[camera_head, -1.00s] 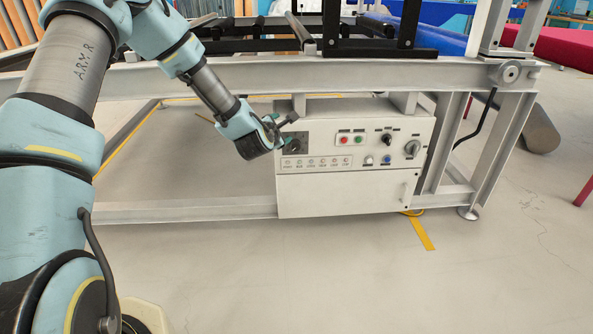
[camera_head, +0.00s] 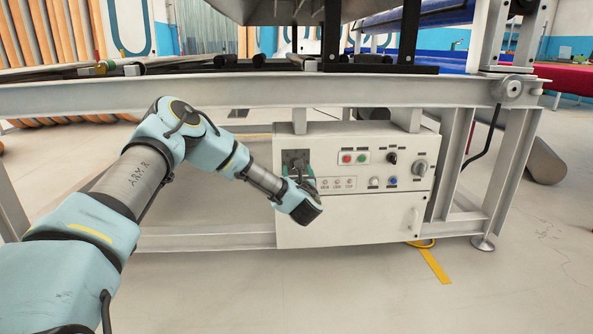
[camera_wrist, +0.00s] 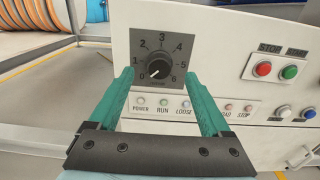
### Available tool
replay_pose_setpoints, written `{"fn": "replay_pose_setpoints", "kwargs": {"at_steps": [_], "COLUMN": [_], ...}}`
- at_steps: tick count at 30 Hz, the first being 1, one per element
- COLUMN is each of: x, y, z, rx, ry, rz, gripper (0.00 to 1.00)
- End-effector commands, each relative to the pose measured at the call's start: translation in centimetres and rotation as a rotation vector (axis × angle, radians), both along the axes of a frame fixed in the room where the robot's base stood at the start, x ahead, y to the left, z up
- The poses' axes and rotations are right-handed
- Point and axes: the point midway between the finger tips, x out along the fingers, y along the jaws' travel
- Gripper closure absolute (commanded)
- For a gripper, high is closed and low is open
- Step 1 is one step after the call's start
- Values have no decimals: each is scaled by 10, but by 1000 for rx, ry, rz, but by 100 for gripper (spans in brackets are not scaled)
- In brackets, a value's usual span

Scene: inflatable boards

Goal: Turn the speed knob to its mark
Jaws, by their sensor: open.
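The speed knob (camera_wrist: 160,59) is black and round, on a dark square dial plate (camera_wrist: 137,40) numbered 0 to 6. A pale pointer line on it seems to face lower left, near 0. I cannot make out a separate target mark. My gripper (camera_wrist: 160,74) is open in the wrist view, its two teal fingers pointing at the dial, one tip on each side of the knob's lower part. I cannot tell whether they touch it. In the head view, my gripper (camera_head: 299,170) is in front of the control box's left end and hides the knob; the plate's top (camera_head: 295,154) shows.
The white control box (camera_head: 350,215) hangs under a pale steel frame (camera_head: 200,95). Red (camera_wrist: 263,68) and green (camera_wrist: 289,72) buttons sit right of the dial, with several small lamps (camera_wrist: 163,102) below. A black selector (camera_head: 391,158) and grey switch (camera_head: 420,168) are farther right. Floor in front is clear.

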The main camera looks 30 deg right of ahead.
Motion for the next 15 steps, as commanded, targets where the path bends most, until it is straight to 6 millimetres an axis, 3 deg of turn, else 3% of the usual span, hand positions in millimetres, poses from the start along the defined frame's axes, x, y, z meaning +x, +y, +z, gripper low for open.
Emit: {"fn": "replay_pose_setpoints", "kwargs": {"at_steps": [6, 15], "x": [31, 43], "y": [-14, -20], "z": [-2, 0], "rx": [1, 2], "ry": [-2, 0], "rz": [0, -1], "gripper": [18, 18]}}
